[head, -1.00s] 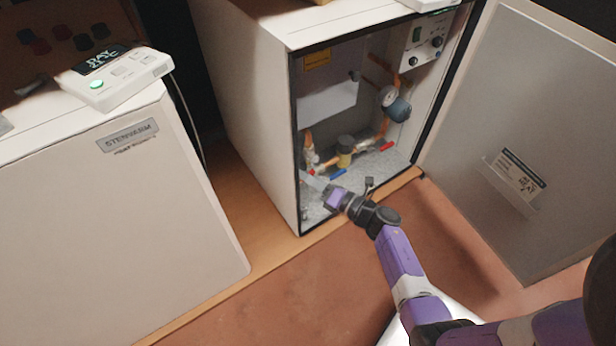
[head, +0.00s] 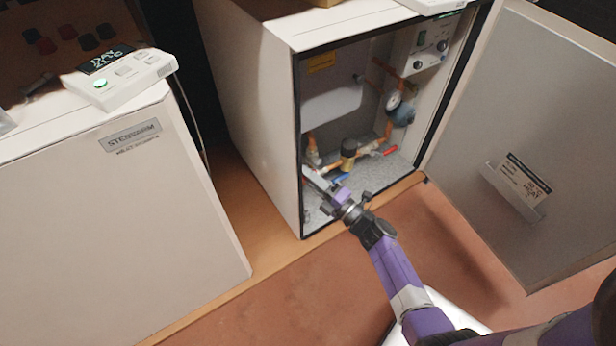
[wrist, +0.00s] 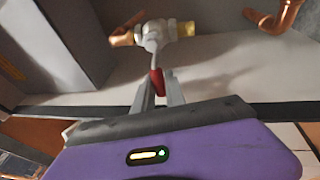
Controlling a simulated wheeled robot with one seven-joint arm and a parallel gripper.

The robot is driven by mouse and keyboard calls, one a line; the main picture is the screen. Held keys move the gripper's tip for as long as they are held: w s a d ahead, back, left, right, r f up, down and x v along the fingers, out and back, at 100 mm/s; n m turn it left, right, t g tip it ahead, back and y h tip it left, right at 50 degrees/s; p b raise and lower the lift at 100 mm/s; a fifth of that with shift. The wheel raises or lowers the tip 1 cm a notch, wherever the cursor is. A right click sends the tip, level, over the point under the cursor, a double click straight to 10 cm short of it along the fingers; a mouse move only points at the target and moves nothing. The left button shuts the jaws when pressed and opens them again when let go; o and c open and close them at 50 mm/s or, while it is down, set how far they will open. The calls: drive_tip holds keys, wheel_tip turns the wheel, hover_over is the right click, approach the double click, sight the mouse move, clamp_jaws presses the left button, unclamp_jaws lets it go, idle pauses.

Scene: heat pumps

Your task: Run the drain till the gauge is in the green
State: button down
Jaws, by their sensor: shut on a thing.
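My gripper (head: 309,174) reaches into the open heat pump cabinet (head: 299,130) at its lower left. In the wrist view my gripper (wrist: 157,93) is shut on the red lever (wrist: 157,82) of a drain valve (wrist: 153,38). The valve has a pale body, a brass end at right and a copper end at left. In the head view the drain valve (head: 312,152) shows just above the fingertips. The round gauge (head: 393,101) sits on the pipes at the cabinet's right side. Its needle and any green band are too small to read.
The cabinet door (head: 520,130) stands open at right. A blue lever (head: 339,178) and a red lever (head: 390,151) lie on the low pipes by a dark-topped brass part (head: 348,150). A second closed unit (head: 110,220) with a control box (head: 122,80) stands at left.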

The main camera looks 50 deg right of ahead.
drive_tip(key=shift+r+m, duration=0.1)
drive_tip(key=shift+m, duration=0.2)
drive_tip(key=c, duration=1.4)
unclamp_jaws()
drive_tip(key=shift+s+a+f+p, duration=0.1)
drive_tip(key=shift+s+f+p, duration=0.15)
drive_tip(key=shift+s, duration=1.05)
drive_tip(key=shift+s+d+f+p, duration=0.1)
drive_tip(key=shift+s+f+p, duration=0.15)
drive_tip(key=shift+s, duration=1.05)
drive_tip(key=shift+s+a+f+p, duration=0.1)
drive_tip(key=shift+s+f+p, duration=0.15)
drive_tip(key=shift+s, duration=1.05)
